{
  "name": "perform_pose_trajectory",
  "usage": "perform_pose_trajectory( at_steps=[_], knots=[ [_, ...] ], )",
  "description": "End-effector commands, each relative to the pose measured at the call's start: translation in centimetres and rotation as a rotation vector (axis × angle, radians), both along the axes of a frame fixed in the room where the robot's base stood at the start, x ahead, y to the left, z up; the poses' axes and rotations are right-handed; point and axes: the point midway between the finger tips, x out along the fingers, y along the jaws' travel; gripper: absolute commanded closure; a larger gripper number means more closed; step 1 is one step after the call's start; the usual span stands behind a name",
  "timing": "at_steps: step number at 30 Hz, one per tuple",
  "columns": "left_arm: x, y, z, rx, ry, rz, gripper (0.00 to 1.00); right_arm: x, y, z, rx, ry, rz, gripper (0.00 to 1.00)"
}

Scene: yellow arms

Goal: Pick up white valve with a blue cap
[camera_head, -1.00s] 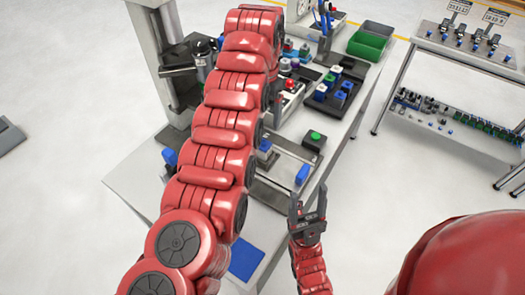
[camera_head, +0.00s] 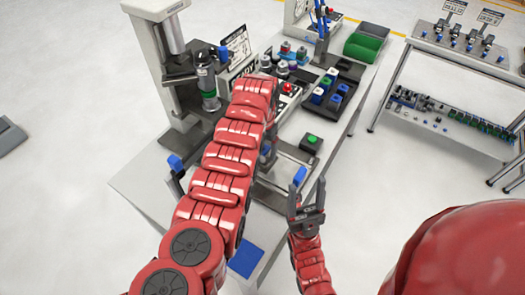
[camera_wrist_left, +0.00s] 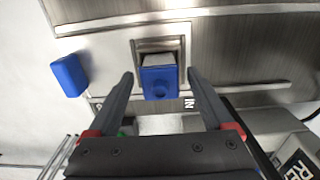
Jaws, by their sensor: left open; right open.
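In the left wrist view, a blue cap (camera_wrist_left: 159,84) with a pale part behind it sits in a square recess of a metal fixture (camera_wrist_left: 110,55). My left gripper (camera_wrist_left: 160,80) is open, with one finger on each side of the cap and a visible gap to both. In the head view my left gripper (camera_head: 268,152) is mostly hidden behind my red arm, over the fixture on the bench. The white valve body is mostly hidden. My right gripper (camera_head: 306,190) is open and empty, fingers pointing up the picture, near the bench's right edge.
A separate blue block (camera_wrist_left: 69,75) lies left of the recess in the wrist view. A press stand (camera_head: 160,70) rises at the bench's back left. A green button box (camera_head: 311,143), blue-topped parts (camera_head: 333,98) and green bin (camera_head: 366,46) stand beyond.

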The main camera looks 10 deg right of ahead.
Motion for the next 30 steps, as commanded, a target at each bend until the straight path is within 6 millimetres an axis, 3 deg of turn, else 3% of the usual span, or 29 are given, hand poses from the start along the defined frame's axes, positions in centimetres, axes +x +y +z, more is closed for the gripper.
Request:
perform_pose_trajectory(
  at_steps=[11, 25, 30],
  knots=[
    [0.0, 0.04, -0.83, 0.0, -0.001, 0.0, 0.15, 0.0, 0.0, 0.16, 0.0, 0.0, 0.0, 0.4],
    [0.01, 0.02, -0.79, 0.0, -0.001, 0.0, 0.98, 0.0, 0.0, 0.17, 0.0, 0.0, 0.0, 0.4],
    [0.02, 0.01, -0.77, -0.001, -0.002, 0.0, 1.0, 0.0, 0.0, 0.17, 0.0, 0.0, 0.0, 0.4]
  ],
)
